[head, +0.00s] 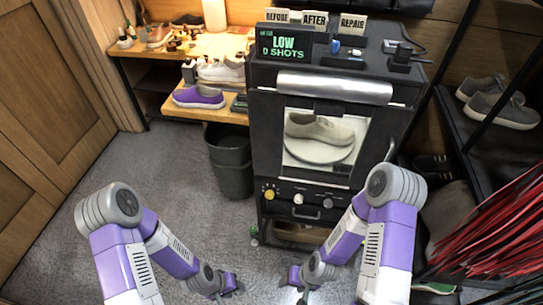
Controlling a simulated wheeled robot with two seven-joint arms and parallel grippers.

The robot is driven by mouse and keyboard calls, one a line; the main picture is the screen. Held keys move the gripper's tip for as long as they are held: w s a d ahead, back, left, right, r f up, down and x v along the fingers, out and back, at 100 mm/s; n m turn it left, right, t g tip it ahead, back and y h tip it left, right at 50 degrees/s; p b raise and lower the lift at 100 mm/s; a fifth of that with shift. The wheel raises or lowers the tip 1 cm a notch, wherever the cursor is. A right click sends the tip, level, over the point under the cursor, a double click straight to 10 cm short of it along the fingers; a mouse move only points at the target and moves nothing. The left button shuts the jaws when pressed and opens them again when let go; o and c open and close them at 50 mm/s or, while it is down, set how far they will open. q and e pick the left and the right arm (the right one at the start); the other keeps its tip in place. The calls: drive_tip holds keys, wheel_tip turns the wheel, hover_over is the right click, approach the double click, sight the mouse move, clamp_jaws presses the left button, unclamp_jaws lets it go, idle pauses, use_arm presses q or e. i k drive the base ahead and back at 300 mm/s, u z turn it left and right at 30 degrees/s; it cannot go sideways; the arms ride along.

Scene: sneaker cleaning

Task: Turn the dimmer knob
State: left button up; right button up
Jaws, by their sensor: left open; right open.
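A black cabinet (262,120) stands in the middle of the head view. A display (284,45) on top reads "LOW" and "0 SHOTS". My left gripper (233,284) is open and empty, low in front of the cabinet. My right gripper (294,277) is open and empty, below the knob panel. Neither gripper touches a knob.
A grey sneaker (318,131) sits on a round white turntable (320,151) inside the cabinet's lit window. A dark bin (231,165) stands left of the cabinet. A wooden bench (212,112) holds a purple sneaker (198,97). Shelves with shoes (498,103) stand right. Floor at left is clear.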

sight(269, 195)
drive_tip(key=k, duration=0.5)
drive_tip(key=u, duration=2.05)
drive_tip(key=i, duration=1.25)
drive_tip(key=z, duration=2.15)
